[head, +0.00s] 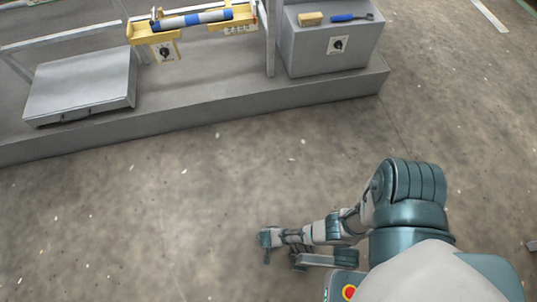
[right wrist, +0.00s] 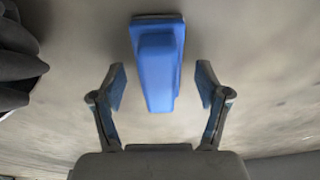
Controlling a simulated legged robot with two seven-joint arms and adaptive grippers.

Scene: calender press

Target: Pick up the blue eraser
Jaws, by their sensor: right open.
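The blue eraser (right wrist: 157,65) shows in the right wrist view as a blue block with a raised middle and a dark strip along its far edge. It lies just ahead of my right gripper (right wrist: 161,88), and its near end reaches between the fingertips. The two fingers are spread, one on each side, with a gap to the eraser. In the head view my right gripper (head: 266,247) is low in the middle, over the floor. I cannot pick out the eraser there. My left gripper is not in view.
A grey plinth (head: 200,122) runs along the back. It bears a flat grey case (head: 80,85), a yellow roller unit (head: 200,20) and a grey cabinet (head: 330,48). A tan block (head: 310,18) and a blue-handled tool (head: 345,17) lie on the cabinet. The floor (head: 150,210) is clear.

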